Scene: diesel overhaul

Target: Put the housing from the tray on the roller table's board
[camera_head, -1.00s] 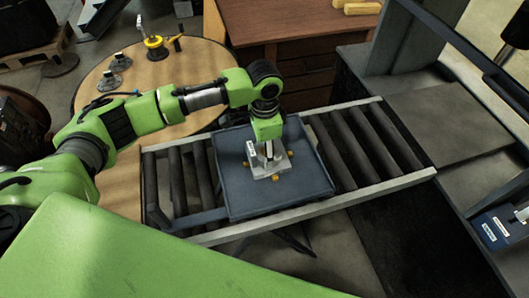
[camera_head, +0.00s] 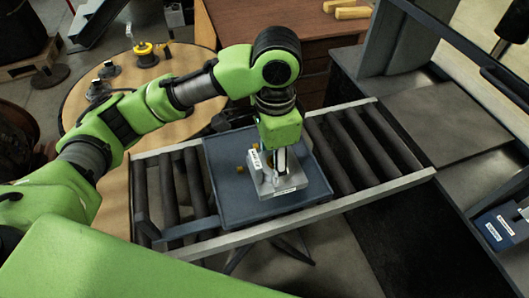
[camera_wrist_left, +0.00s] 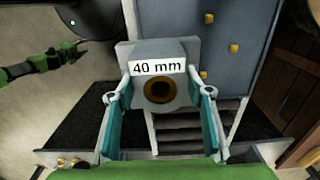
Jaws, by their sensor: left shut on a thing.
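A grey metal housing (camera_head: 264,188) with a square base is held in my left gripper (camera_head: 276,166). In the left wrist view the housing (camera_wrist_left: 160,55) bears a "40 mm" label and a round bore, and the fingers (camera_wrist_left: 160,100) close on its two sides. The blue-grey board (camera_head: 222,205) lies on the roller table (camera_head: 170,190). The housing is over the board's front part in the head view and looks raised above it. Small orange pegs (camera_head: 256,147) stand on the board. A green arm, apparently my right one, shows at the left of the wrist view; its gripper is too small to read.
A round wooden table (camera_head: 118,108) with small metal parts and a yellow tool (camera_head: 143,48) stands behind left. A brown drawer desk (camera_head: 240,22) is behind. Bare rollers (camera_head: 365,140) lie right of the board. A dark grey bench (camera_head: 425,120) stands at right.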

